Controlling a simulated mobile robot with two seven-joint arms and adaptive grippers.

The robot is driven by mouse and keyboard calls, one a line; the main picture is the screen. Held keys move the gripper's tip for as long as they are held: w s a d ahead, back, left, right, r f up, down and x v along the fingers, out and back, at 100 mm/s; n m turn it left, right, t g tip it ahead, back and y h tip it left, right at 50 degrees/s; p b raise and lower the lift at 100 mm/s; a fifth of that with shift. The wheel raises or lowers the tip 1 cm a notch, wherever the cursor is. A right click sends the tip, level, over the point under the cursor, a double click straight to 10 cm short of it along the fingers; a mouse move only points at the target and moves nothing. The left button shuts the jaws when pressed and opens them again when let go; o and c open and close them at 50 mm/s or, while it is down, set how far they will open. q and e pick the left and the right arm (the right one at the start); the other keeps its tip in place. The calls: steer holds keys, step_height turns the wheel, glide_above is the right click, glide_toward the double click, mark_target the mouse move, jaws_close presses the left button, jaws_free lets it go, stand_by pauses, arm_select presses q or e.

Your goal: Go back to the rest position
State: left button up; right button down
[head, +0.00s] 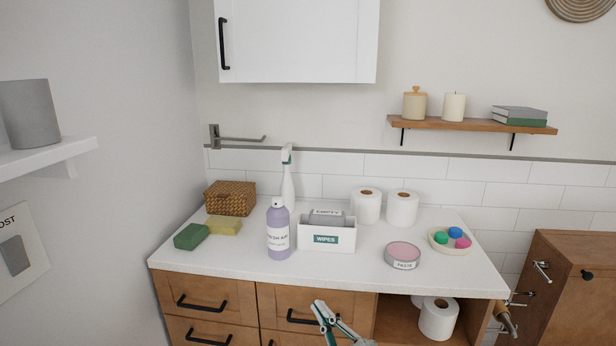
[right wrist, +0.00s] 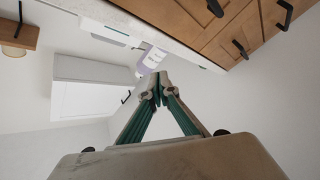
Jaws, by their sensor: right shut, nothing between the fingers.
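My right gripper (head: 324,313) is low in the head view, in front of the drawer fronts and below the counter edge. In the right wrist view its fingertips (right wrist: 160,84) meet, with nothing between them. My left gripper is not in the head view. The white counter (head: 225,268) stands behind the right gripper, apart from it. The purple bottle also shows in the right wrist view (right wrist: 152,59), beyond the fingertips.
Drawers with black handles (head: 204,304) lie below the counter. An open cubby holds a toilet roll (head: 438,318). A brown cabinet (head: 575,285) with metal fittings stands at the right. A white shelf (head: 50,148) juts from the left wall. Sponges, a basket and rolls stand on the counter.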

steer(key=s+d+f+m+g+h, duration=0.2)
steer(key=s+d+f+m+h, duration=0.15)
steer(key=s+d+f, duration=0.4)
steer(key=s+d+f+m+g+h, duration=0.15)
steer(key=s+d+f+m, duration=0.3)
steer(key=f, duration=0.55)
steer(key=s+d+f+m+g+h, duration=0.1)
steer(key=s+d+f, duration=0.1)
steer(key=s+f, duration=0.3)
steer(key=s+d+f+m+g+h, duration=0.1)
steer(key=s+f, duration=0.4)
steer(key=s, duration=0.5)
steer(key=shift+s+d+f+m+g, duration=0.2)
steer(key=shift+s+d+m+g, duration=0.15)
steer(key=shift+d+m+g, duration=0.55)
